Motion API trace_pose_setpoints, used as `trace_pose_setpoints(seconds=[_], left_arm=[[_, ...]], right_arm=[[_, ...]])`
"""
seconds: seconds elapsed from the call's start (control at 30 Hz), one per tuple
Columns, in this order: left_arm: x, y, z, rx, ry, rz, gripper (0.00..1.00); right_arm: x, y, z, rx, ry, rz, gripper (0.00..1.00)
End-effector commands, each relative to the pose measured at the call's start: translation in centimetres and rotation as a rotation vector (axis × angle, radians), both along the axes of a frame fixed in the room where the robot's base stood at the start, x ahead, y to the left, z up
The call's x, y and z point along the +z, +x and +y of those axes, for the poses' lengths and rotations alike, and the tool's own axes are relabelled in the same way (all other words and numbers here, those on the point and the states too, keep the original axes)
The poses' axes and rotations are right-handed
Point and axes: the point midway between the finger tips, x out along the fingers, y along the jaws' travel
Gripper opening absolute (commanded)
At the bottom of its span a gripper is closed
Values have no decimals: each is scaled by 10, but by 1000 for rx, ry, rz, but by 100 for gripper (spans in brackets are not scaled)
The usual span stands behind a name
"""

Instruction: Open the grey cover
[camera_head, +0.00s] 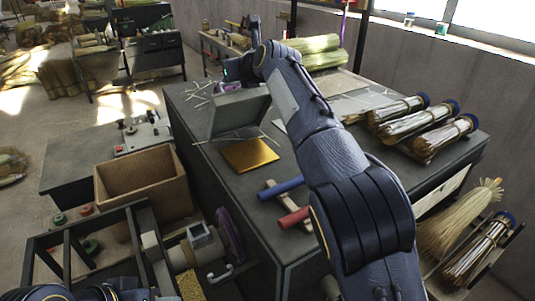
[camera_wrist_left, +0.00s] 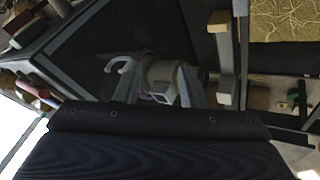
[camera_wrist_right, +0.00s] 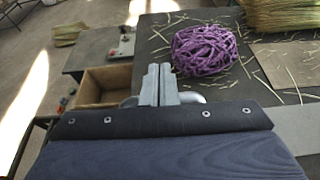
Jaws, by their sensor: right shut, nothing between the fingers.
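The grey cover (camera_head: 240,112) is a flat panel, tilted up on the dark workbench behind a gold plate (camera_head: 250,154). My right gripper (camera_head: 230,72) is at the cover's far upper side, partly hidden by my own arm. In the right wrist view its fingers (camera_wrist_right: 160,72) are together with nothing between them, beside a purple twine ball (camera_wrist_right: 205,50). Whether it touches the cover is hidden. My left gripper (camera_wrist_left: 165,72) shows in the left wrist view with its fingers apart, above a pale drum with a crank (camera_wrist_left: 160,82). I cannot see it holding anything.
A red-handled tool (camera_head: 293,217) and a blue-handled one (camera_head: 281,188) lie at the bench's near side. Several straw bundles (camera_head: 398,108) lie at the right. Loose straws lie around the cover.

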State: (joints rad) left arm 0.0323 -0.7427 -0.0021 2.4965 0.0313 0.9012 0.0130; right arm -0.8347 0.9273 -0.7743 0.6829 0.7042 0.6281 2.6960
Motion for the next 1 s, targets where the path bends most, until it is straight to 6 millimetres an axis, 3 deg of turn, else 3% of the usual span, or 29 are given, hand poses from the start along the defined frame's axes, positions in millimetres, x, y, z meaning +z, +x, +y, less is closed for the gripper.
trace_pose_setpoints(seconds=[0.17,1.0], left_arm=[[0,0,0,0,0,0,36],[0,0,0,0,0,0,36]], right_arm=[[2,10,7,0,-1,0,0],[3,9,6,0,1,-1,0]])
